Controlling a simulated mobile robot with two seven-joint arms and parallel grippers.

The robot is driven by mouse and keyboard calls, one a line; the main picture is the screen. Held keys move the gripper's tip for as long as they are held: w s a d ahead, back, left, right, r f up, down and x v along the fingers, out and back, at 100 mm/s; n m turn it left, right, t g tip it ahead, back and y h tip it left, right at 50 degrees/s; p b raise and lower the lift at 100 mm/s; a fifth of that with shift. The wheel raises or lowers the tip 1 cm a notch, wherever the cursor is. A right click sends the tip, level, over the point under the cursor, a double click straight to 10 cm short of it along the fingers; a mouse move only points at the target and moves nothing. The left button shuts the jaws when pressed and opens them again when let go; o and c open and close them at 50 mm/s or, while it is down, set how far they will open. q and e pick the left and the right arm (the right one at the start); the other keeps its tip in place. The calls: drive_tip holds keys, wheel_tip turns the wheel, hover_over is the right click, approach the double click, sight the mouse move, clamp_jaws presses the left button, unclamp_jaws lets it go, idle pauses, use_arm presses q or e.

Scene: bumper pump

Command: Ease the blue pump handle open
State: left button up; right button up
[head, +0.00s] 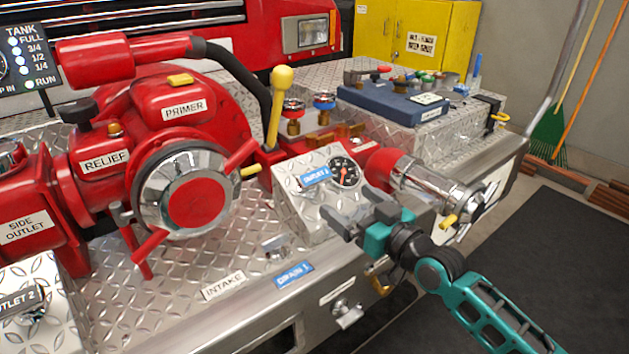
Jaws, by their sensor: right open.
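I cannot tell from this view whether the blue one is open or closed. My right gripper (346,205) comes in from the lower right, with dark fingers and teal parts. Its fingers are open and empty, in front of the gauge box and below the blue valve in the picture, clearly apart from it. My left gripper is not in view.
The gauge box (297,185) has a blue label and a dial. A yellow-knobbed lever (279,105) rises left of the valves. A red-and-chrome outlet (425,182) projects at right. The big red pump (180,150) fills the left. Dark floor mat (545,260) is clear.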

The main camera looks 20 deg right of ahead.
sight(320, 182)
drive_tip(key=b+x, duration=0.1)
drive_tip(key=x, duration=0.9)
drive_tip(key=shift+w+a+b, duration=0.2)
drive_tip(key=shift+w+b, duration=0.05)
drive_tip(key=shift+b, duration=0.05)
drive_tip(key=shift+w+a, duration=0.15)
drive_tip(key=shift+w, duration=0.35)
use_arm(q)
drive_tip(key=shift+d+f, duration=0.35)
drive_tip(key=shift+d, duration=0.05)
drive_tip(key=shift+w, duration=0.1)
use_arm(e)
drive_tip(key=shift+c, duration=0.4)
